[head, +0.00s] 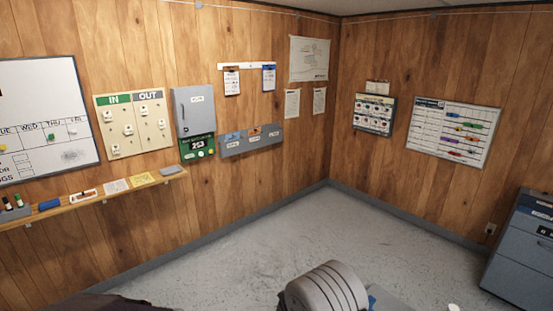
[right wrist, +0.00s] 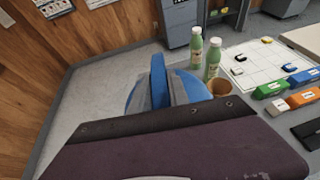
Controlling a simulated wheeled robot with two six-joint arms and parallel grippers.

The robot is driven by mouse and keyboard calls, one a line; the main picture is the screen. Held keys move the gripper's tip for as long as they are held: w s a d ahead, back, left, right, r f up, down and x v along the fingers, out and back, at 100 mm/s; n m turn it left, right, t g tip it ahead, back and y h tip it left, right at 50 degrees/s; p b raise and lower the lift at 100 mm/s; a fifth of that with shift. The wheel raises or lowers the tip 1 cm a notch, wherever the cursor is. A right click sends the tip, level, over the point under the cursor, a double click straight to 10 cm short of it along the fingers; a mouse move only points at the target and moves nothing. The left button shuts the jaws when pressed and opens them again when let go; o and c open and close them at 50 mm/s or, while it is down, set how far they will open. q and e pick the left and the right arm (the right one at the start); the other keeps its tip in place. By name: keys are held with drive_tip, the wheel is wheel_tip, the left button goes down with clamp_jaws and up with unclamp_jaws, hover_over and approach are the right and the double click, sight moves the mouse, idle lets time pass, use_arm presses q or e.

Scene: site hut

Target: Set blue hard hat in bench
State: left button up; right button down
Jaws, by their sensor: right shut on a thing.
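The blue hard hat (right wrist: 200,86) is in the right wrist view, partly hidden by my fingers and by a dark purple padded panel. My right gripper (right wrist: 160,88) is shut on it, with the blue brim standing up between the two grey fingers. A small blue patch beside my arm at the bottom of the head view may be the hat. The purple panel (right wrist: 190,145), with a dark screwed strip along its edge, fills the near part of the wrist view and looks like part of the bench. I cannot tell whether the hat touches it. My left gripper is not in view.
In the right wrist view, a table at right holds two green bottles (right wrist: 212,58), a brown cup (right wrist: 220,87), a white grid sheet (right wrist: 255,62) and coloured blocks (right wrist: 272,89). Grey floor (head: 240,250) lies open before the wood walls. A grey cabinet (head: 522,250) stands at right.

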drive_tip(key=shift+n+t+y, duration=0.5)
drive_tip(key=shift+n+t, duration=0.3)
drive_tip(key=shift+t, duration=0.1)
drive_tip(key=s+a+f, duration=0.3)
drive_tip(key=shift+s+f, duration=0.2)
drive_tip(key=shift+s, duration=0.1)
drive_tip(key=s, duration=0.1)
drive_tip(key=s+f, duration=0.2)
drive_tip(key=shift+s+d+b, duration=0.1)
drive_tip(key=shift+s+b, duration=0.2)
drive_tip(key=shift+b, duration=0.05)
drive_tip(key=shift+s+d, duration=0.35)
drive_tip(key=shift+s, duration=0.05)
drive_tip(key=shift+m+g+h, duration=0.3)
drive_tip(key=shift+f, duration=0.1)
